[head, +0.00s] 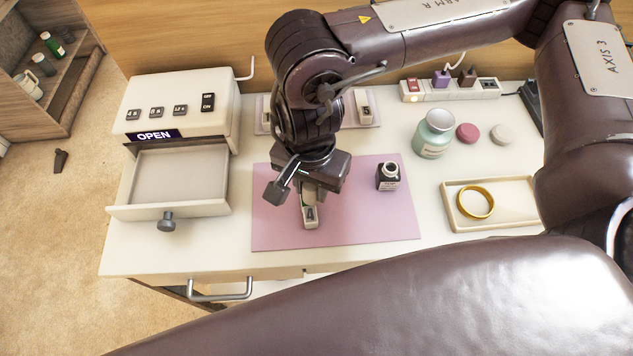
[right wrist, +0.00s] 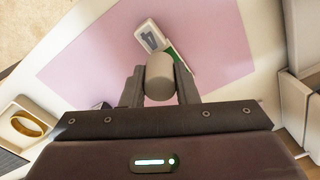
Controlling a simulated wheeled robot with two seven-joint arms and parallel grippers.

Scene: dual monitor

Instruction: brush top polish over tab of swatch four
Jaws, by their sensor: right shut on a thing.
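Swatch four (head: 310,217), a small whitish block marked 4, lies on the pink mat (head: 275,225); it also shows in the right wrist view (right wrist: 148,36) with a green part beside the number. My right gripper (head: 307,190) is above the swatch's far end, shut on a grey rounded cap (right wrist: 160,80), apparently the polish brush's handle. The bristles are hidden under the cap, so I cannot tell whether they touch the swatch. A dark polish bottle (head: 388,178) stands open and upright on the mat, right of the gripper. My left gripper is not in view.
An open empty drawer (head: 170,210) juts out at the left under a white box. A tray with a gold ring (head: 475,203), a green jar (head: 433,135) and two round lids stand at the right. Swatch five (head: 364,106) is at the back beside a power strip (head: 450,92).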

